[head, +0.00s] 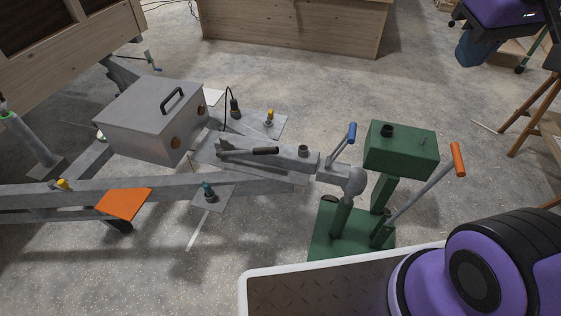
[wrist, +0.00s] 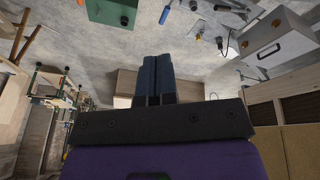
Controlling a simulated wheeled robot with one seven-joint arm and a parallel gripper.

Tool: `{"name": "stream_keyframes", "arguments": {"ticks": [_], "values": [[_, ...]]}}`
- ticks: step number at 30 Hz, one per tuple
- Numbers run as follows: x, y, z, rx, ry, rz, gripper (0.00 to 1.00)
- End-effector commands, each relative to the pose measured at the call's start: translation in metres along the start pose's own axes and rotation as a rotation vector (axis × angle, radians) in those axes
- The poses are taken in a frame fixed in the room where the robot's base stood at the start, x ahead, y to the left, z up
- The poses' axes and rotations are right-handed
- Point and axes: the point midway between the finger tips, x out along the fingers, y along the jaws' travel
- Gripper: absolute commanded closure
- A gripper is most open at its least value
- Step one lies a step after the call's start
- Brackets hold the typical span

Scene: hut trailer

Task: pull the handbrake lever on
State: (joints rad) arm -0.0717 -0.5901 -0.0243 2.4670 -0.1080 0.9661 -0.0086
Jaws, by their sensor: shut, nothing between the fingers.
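The handbrake lever (head: 262,151) is a dark bar with a black grip. It lies low, almost flat, along the grey drawbar (head: 100,190) in the head view, with the grip towards the coupling. In the wrist view the drawbar parts (wrist: 232,8) show upside down at the top edge; the lever itself is hard to make out there. My gripper (wrist: 157,62) shows in the wrist view only. Its two dark blue fingers are together, empty, and apart from the lever. The fingers are not seen in the head view.
A grey lidded box (head: 155,118) stands on the drawbar behind the lever. A blue-handled lever (head: 350,132) is at the coupling. A green stand (head: 400,150) with an orange-handled crank (head: 458,160) is at the right. An orange plate (head: 123,203) sits at the left.

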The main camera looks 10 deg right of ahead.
Motion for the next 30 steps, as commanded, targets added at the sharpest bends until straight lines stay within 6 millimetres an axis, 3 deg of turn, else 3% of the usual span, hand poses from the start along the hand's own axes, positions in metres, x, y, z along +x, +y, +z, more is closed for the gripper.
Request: {"name": "stream_keyframes", "arguments": {"ticks": [14, 30], "values": [[0.080, 0.006, -0.081, -0.348, -0.400, 0.191, 1.00], [0.204, -0.022, -0.158, -0.777, -0.789, 0.514, 1.00]]}}
